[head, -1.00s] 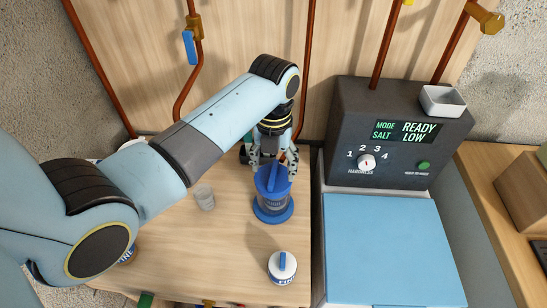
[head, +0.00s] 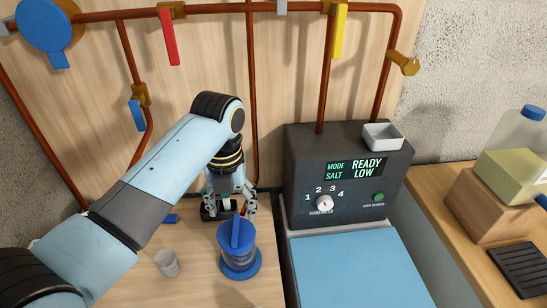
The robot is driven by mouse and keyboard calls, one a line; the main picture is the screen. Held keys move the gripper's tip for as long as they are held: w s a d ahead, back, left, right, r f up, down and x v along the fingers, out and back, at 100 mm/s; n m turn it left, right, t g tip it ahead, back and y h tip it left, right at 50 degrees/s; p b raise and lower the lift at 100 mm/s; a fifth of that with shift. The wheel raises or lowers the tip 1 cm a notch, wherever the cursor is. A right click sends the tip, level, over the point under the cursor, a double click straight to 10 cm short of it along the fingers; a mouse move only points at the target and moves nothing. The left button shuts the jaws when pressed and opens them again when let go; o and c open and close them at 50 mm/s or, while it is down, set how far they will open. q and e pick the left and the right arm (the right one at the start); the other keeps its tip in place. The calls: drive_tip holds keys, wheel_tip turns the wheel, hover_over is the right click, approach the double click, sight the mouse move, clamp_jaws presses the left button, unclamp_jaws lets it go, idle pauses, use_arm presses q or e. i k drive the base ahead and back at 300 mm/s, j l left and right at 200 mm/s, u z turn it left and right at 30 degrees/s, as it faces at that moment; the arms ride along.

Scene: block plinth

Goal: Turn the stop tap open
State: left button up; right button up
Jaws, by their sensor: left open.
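Copper pipes with several valves run along the back panel: a red lever (head: 169,37), a yellow lever (head: 339,32), a blue lever (head: 137,114) and a brass fitting (head: 404,63). A large blue round part (head: 47,25) with a tab is at top left. I cannot tell from labels which is the stop tap. My left gripper (head: 231,211) points down, open, behind a blue-lidded canister (head: 238,252), low in front of the panel. It is apart from all the pipe levers. A dark object with a pale part lies by its fingers, partly hidden. My right gripper is not in view.
A dark control box (head: 345,205) with a display reading READY LOW stands right of the gripper, a white tray (head: 382,136) on top. A clear cup (head: 167,263) stands left of the canister. A shelf at right holds a yellowish block (head: 513,170) and a bottle.

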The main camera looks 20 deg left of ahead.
sight(166, 15)
drive_tip(key=k+l, duration=0.2)
drive_tip(key=l, duration=0.2)
drive_tip(key=k+l, duration=0.2)
drive_tip(key=l, duration=0.2)
drive_tip(key=k+l, duration=0.2)
drive_tip(key=l, duration=0.2)
